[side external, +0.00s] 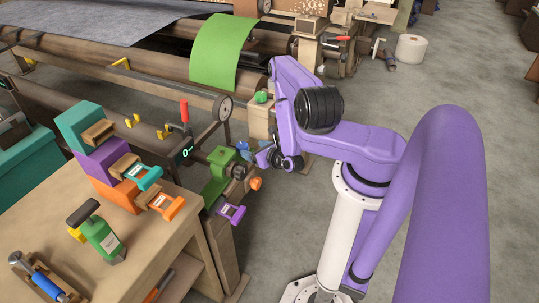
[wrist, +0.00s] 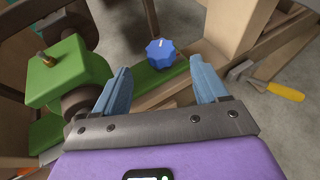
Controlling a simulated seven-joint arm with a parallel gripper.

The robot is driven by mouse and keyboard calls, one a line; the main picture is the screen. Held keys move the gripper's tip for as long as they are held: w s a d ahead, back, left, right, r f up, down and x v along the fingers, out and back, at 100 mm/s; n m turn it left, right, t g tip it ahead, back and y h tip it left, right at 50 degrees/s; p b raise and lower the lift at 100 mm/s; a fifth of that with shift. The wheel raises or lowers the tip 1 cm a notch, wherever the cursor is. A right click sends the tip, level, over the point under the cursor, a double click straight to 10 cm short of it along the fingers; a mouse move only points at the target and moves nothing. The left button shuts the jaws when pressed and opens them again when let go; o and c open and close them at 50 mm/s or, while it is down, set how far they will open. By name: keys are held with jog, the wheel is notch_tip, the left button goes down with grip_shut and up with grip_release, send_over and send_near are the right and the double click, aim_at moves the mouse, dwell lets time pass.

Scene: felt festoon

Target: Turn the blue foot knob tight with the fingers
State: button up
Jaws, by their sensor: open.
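The blue foot knob (wrist: 161,53) is ridged, with a pale line on its top. It sits at the end of a green bar in the wrist view. My gripper (wrist: 160,67) is open, its two blue-grey fingers apart with nothing between them. The knob lies just beyond the fingertips, roughly centred between them, and I see no contact. In the side external view my gripper (side external: 262,155) is beside the green bracket (side external: 216,174). Small blue parts there are too small to tell knob from finger.
A green block with a brass fitting (wrist: 46,60) and dark rollers stands left of the fingers. A yellow-handled tool (wrist: 272,88) lies at the right. In the side external view an orange knob (side external: 256,183) and a purple clamp (side external: 231,212) are close below my gripper.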

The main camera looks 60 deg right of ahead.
jog(key=v, duration=0.8)
jog(key=shift+s, duration=0.15)
jog(key=shift+r, duration=0.1)
